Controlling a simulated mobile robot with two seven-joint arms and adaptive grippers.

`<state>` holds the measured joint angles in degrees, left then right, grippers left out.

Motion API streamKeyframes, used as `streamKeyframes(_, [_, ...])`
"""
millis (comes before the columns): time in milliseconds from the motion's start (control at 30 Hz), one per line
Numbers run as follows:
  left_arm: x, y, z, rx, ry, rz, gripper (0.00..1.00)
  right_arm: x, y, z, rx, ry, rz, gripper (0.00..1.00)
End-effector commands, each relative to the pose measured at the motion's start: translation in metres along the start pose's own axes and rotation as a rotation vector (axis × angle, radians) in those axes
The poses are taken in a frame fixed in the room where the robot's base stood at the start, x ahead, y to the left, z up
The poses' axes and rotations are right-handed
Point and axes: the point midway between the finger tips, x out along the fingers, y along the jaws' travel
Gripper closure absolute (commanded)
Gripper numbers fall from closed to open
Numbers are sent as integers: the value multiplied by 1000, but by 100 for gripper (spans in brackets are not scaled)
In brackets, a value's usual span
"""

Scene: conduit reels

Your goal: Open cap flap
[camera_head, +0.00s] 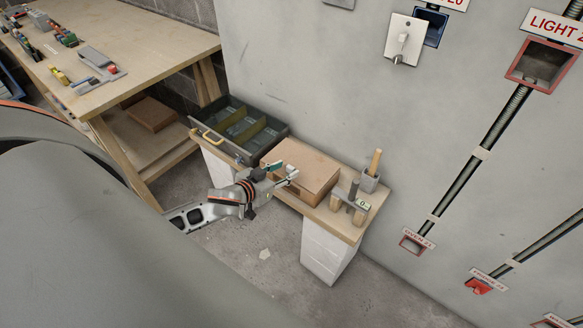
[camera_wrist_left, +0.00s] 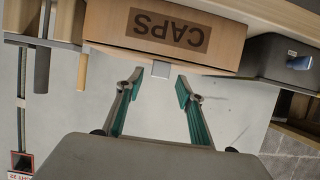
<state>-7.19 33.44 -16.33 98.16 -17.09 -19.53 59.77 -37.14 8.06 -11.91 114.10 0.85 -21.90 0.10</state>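A brown box (camera_head: 311,164) stands on a small wooden bench against the wall. In the left wrist view its face carries an upside-down CAPS label (camera_wrist_left: 168,31). A small grey tab (camera_wrist_left: 161,69) sticks out at the edge of that face. The box's top looks closed. My left gripper (camera_head: 282,172) is at the near left side of the box. In the left wrist view my left gripper (camera_wrist_left: 158,82) is open and empty, its green-padded fingers spread on both sides of the tab, tips just short of it. My right gripper is not in view.
A dark compartment tray (camera_head: 262,143) with a yellow handle stands left of the box. A grey cup (camera_head: 368,183) with a wooden handle in it and a small tool stand (camera_head: 349,200) are on the right. A workbench (camera_head: 120,45) is at upper left.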

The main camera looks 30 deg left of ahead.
Motion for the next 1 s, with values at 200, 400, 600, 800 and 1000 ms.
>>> streamKeyframes(200, [27, 0, 1, 1, 0, 0, 62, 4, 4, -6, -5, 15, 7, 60])
streamKeyframes(400, [35, 0, 0, 1, 0, 0, 62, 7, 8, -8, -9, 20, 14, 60])
streamKeyframes(600, [35, 0, 0, 1, 0, 0, 62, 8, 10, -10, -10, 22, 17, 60])
streamKeyframes(800, [35, 0, 0, 1, 0, 0, 100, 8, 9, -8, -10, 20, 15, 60])
streamKeyframes(1000, [36, 0, 0, 1, 0, 0, 100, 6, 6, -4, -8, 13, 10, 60])
